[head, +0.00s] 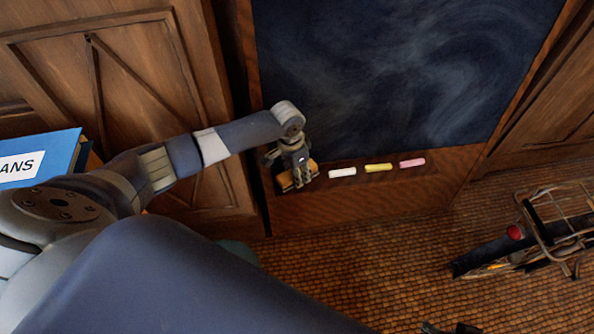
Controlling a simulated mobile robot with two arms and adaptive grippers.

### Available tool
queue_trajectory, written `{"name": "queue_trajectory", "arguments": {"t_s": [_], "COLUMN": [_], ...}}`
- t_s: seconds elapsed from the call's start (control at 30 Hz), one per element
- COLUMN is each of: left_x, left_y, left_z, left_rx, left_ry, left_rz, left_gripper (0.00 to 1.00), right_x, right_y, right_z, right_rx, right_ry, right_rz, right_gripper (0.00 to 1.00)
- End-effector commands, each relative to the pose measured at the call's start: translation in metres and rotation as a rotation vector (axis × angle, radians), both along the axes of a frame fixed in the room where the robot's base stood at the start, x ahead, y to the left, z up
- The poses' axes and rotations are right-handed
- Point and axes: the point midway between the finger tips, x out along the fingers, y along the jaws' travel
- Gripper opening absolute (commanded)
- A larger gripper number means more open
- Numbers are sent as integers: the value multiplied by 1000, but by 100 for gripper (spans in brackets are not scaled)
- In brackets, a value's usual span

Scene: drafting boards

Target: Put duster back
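The duster (286,182), a small block with yellowish-brown parts showing, is at the left end of the wooden chalk ledge (440,160) under the blackboard (390,70). My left gripper (298,178) reaches down from above onto the duster and covers its middle. Parts of the duster show on both sides of the fingers. I cannot tell whether the fingers are closed on it, or whether it rests fully on the ledge. At the bottom edge, a dark tip that looks like my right gripper (450,328) is mostly cut off.
White (342,172), yellow (378,167) and pink (412,162) chalks lie on the ledge right of the duster. A bicycle (535,235) with a rear rack stands at right. A blue box (40,158) is at left. Tiled floor (370,260) lies in front.

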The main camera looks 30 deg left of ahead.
Motion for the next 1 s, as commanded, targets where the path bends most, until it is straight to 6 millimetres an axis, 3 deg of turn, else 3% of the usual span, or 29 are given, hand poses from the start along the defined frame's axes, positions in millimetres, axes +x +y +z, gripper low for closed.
{"name": "queue_trajectory", "arguments": {"t_s": [0.13,0.17,0.2,0.67,1.0], "left_x": [0,0,0,0,-5], "left_y": [0,0,0,0,2], "left_z": [-4,-4,-4,6,52], "left_rx": [-1,0,0,-1,-1], "left_ry": [1,0,0,-1,0], "left_rz": [0,-1,-1,0,0], "left_gripper": [22,46,50,50,50], "right_x": [0,0,0,1,11], "right_y": [0,0,0,0,3], "right_z": [0,0,0,1,-55], "right_rx": [0,0,0,0,-1], "right_ry": [0,0,0,-3,33], "right_rz": [0,0,0,0,4], "right_gripper": [40,40,40,40,40]}}
